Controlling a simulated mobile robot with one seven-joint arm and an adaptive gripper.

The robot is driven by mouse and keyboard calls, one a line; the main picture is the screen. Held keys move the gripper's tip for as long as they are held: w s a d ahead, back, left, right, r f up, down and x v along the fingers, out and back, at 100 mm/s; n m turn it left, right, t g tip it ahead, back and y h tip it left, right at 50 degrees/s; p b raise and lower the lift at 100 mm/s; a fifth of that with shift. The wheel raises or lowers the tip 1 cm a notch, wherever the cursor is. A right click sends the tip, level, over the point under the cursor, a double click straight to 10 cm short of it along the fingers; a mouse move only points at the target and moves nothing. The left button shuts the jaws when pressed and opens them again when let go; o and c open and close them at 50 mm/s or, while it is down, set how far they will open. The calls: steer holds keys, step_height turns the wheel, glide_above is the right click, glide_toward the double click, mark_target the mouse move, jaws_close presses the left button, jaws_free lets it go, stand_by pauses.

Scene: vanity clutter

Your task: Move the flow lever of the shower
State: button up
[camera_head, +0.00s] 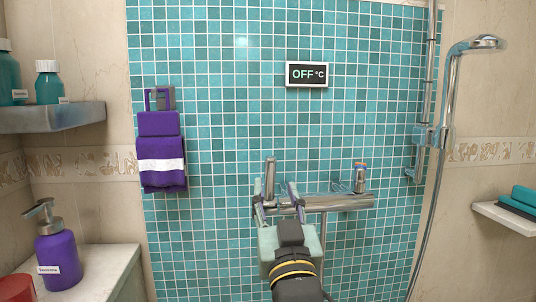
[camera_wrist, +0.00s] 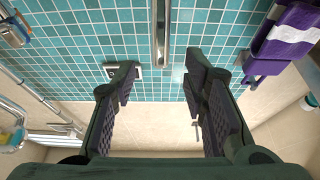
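The chrome shower mixer bar (camera_head: 340,203) is fixed on the teal tiled wall. An upright chrome lever (camera_head: 270,172) stands at its left end, and a second upright lever with an orange mark (camera_head: 360,177) stands near its right end. No label tells which one is the flow lever. My gripper (camera_head: 275,186) is open in front of the left lever. In the wrist view the left lever (camera_wrist: 160,30) lines up with the gap between my open fingers (camera_wrist: 160,72). No contact shows, and the exact depth between them cannot be told.
A purple towel (camera_head: 160,150) hangs at left. A hand shower (camera_head: 478,43) and hose (camera_head: 432,215) are at right. A purple soap dispenser (camera_head: 58,255) stands on the left counter. A small shelf (camera_head: 505,217) juts out at right.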

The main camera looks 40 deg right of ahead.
mark_target(271, 171)
steer(key=p+x, duration=0.1)
steer(key=x, duration=0.7)
steer(key=shift+w+d, duration=0.1)
steer(key=shift+w, duration=0.1)
steer(key=shift+c, duration=0.6)
jaws_close()
